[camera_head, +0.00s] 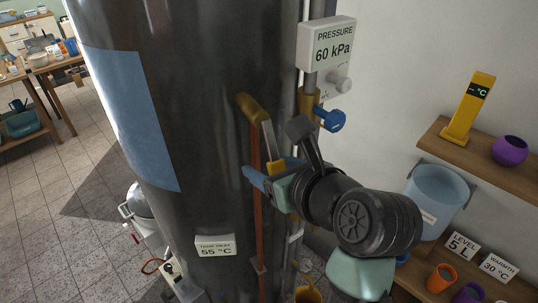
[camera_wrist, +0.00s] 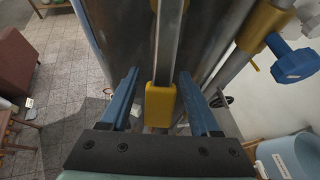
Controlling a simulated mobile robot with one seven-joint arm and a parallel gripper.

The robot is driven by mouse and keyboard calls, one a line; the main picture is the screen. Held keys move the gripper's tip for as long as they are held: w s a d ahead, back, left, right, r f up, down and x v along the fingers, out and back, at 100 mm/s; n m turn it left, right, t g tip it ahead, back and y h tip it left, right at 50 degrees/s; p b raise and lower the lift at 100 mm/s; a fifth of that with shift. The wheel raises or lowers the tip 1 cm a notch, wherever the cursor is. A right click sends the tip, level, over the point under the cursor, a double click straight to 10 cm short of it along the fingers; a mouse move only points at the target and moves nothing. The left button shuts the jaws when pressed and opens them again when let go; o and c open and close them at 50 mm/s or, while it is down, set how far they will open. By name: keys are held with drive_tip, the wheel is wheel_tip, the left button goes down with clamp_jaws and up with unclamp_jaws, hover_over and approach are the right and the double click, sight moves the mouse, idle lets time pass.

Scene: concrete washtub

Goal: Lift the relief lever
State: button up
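The relief lever (camera_head: 268,140) is a flat metal bar hanging down from a brass-yellow fitting (camera_head: 247,104) on the side of the tall metal tank. It has a yellow tip, seen in the wrist view (camera_wrist: 160,104). My gripper (camera_head: 266,168) is at the lever's lower end. In the wrist view its two blue fingers (camera_wrist: 159,76) stand apart, one on each side of the lever, with gaps on both sides of the yellow tip. The gripper hides part of the lever tip in the head view.
The tank (camera_head: 195,130) is close behind the lever. A blue-handled valve (camera_head: 331,119) and pipe are close on the right, below a pressure display (camera_head: 326,43) reading 60 kPa. A reddish pipe (camera_head: 257,205) runs down below the fitting. Shelves (camera_head: 484,165) with containers are at right.

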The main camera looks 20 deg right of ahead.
drive_tip(key=shift+s, duration=0.1)
drive_tip(key=p+v, duration=0.4)
drive_tip(key=v, duration=0.3)
idle(0.5)
drive_tip(key=shift+f, duration=0.1)
idle(0.4)
